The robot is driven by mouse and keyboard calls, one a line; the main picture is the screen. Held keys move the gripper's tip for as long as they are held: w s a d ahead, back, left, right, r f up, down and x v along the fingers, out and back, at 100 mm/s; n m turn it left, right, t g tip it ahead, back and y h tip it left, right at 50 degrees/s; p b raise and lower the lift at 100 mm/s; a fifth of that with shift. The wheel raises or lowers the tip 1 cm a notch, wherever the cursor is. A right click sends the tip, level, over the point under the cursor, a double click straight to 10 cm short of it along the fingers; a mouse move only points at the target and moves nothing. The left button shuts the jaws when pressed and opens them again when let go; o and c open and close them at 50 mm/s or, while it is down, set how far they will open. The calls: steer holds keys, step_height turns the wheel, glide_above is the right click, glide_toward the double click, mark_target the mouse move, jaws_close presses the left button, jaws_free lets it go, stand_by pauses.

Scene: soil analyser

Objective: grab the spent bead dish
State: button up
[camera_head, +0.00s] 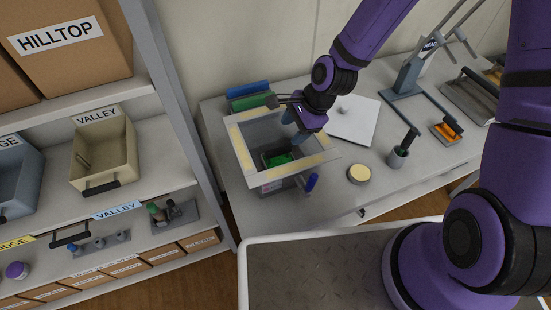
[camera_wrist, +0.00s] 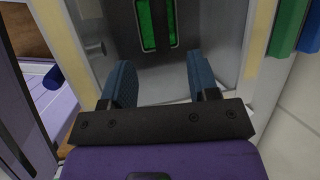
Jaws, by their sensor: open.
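A dark dish with green contents (camera_head: 279,160) sits low inside the open-topped analyser box (camera_head: 240,150), which has a pale yellow-patched rim. I take it to be the spent bead dish. In the wrist view its green part (camera_wrist: 157,22) shows as two bright strips in a dark frame, at the top of the picture beyond the fingertips. My gripper (camera_head: 288,116) is over the far right part of the box opening, pointing down into it. In the wrist view the two blue fingers (camera_wrist: 160,78) are apart with nothing between them. The dish's lower part is hidden.
The box walls surround the dish closely. A blue-handled part (camera_head: 311,183) sticks out at the box's front right. Blue and green blocks (camera_head: 248,95) stand behind. A round cream-topped jar (camera_head: 359,174) and a white board (camera_head: 352,120) are to the right. Shelves with bins stand left.

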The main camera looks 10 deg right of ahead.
mark_target(277, 150)
steer(key=shift+m, duration=0.3)
steer(key=x, duration=0.5)
steer(key=shift+s+a+f, duration=0.1)
steer(key=shift+s+a, duration=0.1)
steer(key=shift+a, duration=0.15)
steer(key=shift+d+x, duration=0.15)
steer(key=shift+x, duration=1.45)
steer(key=shift+d+x, duration=0.2)
steer(key=shift+x, duration=1.45)
steer(key=shift+w, duration=0.1)
jaws_close()
